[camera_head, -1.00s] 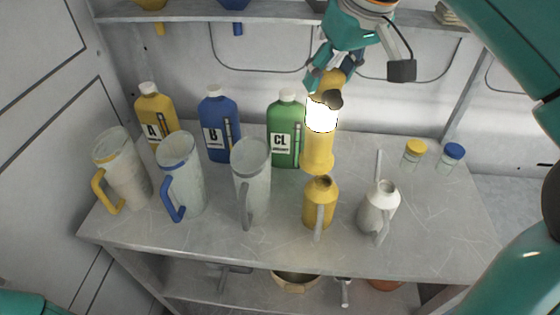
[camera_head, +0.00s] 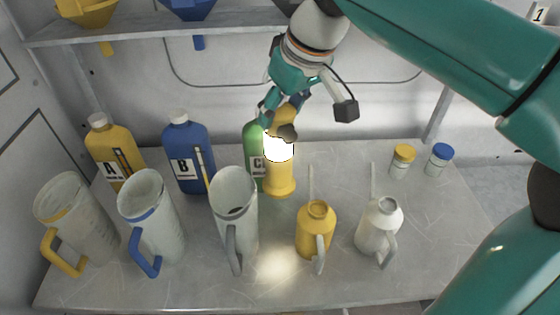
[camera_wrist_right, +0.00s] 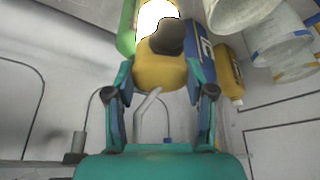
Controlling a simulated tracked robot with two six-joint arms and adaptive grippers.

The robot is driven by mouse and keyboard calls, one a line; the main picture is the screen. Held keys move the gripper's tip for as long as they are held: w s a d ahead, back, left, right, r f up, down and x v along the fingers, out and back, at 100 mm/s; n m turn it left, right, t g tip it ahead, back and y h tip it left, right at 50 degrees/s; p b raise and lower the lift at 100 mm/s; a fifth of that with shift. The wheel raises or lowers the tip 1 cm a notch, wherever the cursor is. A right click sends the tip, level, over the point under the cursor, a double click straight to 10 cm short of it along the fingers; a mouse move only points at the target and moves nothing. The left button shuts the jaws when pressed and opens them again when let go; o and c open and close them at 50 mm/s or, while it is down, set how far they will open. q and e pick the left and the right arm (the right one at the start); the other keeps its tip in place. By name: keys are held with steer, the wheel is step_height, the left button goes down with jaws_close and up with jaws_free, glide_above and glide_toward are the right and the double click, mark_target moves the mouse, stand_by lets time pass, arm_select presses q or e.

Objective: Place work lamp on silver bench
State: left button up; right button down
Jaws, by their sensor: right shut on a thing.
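The work lamp (camera_head: 280,180) is yellow with a glowing white middle and a dark knob. My right gripper (camera_head: 284,108) is shut on its upper end, holding it roughly upright over the rear middle of the silver bench (camera_head: 420,230). I cannot tell whether the lamp's base touches the bench. In the right wrist view the lamp (camera_wrist_right: 160,73) sits between the two fingers, its lower part hidden. The lamp partly covers the green CL bottle (camera_head: 252,135) behind it. My left gripper is not in view.
Left of the lamp stand a yellow bottle A (camera_head: 112,150), a blue bottle B (camera_head: 188,155) and several clear jugs (camera_head: 235,200). A yellow oil can (camera_head: 316,232) and a white can (camera_head: 378,230) stand in front and right. Small jars (camera_head: 402,160) stand at back right.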

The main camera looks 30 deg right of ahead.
mark_target(281, 155)
step_height(281, 155, down, 10)
steer(key=shift+f+b, duration=0.1)
steer(key=shift+b, duration=0.4)
steer(key=shift+c, duration=2)
jaws_free()
steer(key=p+v, duration=0.1)
steer(key=v, duration=1)
steer(key=shift+s+r, duration=0.25)
steer(key=shift+r, duration=0.25)
